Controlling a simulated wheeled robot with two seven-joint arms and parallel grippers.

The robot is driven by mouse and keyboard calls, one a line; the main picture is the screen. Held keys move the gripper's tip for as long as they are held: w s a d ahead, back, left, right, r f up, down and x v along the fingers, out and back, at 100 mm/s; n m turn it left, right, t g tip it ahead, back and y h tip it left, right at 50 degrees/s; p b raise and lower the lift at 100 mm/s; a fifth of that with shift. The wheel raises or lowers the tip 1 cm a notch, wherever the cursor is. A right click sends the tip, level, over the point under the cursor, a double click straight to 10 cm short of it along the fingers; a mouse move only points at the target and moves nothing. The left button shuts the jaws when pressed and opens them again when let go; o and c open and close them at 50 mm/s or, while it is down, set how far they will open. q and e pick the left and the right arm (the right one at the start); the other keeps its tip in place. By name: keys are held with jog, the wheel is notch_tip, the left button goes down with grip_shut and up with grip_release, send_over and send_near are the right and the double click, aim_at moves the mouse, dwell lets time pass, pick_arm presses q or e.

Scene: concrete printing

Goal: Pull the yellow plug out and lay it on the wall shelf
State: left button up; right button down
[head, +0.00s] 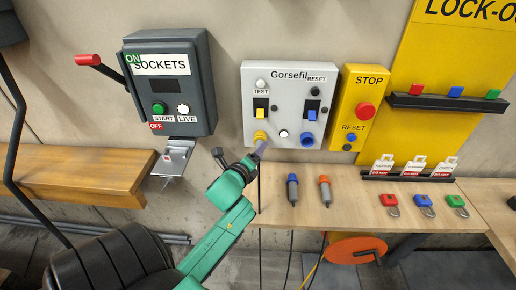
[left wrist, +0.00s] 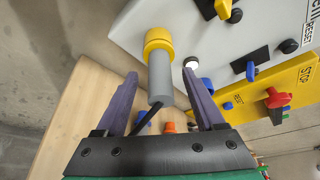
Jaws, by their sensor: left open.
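The yellow plug, with a yellow collar and a grey body (left wrist: 160,80), sits in the lower left of the grey Gorsefil panel (head: 289,90). Its yellow part (head: 260,137) shows in the head view, with the rest mostly hidden by my gripper. A black cable hangs from it. My left gripper (left wrist: 160,74) is open, its purple fingers on either side of the grey body, with gaps visible in the wrist view. In the head view the left gripper (head: 259,151) is just below the yellow part. A wooden wall shelf (head: 340,212) runs below the panel. My right gripper is out of view.
A blue plug (head: 292,189) and an orange plug (head: 325,191) stand on the shelf. Red, blue and green padlocks (head: 424,206) lie to the right. A SOCKETS box (head: 170,85) with a red-handled lever is at left. A yellow STOP box (head: 358,107) adjoins the panel.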

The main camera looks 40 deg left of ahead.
pick_arm(q)
jog(key=shift+w+a+f, duration=0.2)
jog(key=shift+w, duration=0.45)
grip_shut()
jog(key=shift+s+d+f, duration=0.15)
jog(key=shift+s+d, duration=0.1)
jog(key=shift+s, duration=0.1)
jog(key=shift+s+d+r+p, duration=0.2)
jog(key=shift+s+d, duration=0.6)
jog(key=shift+s, duration=0.3)
jog(key=shift+s+d+r+p, duration=0.1)
jog(key=shift+s+d+p, duration=0.1)
jog(key=shift+s+d, duration=0.75)
jog(key=shift+a+f, duration=0.1)
jog(key=shift+a, duration=0.05)
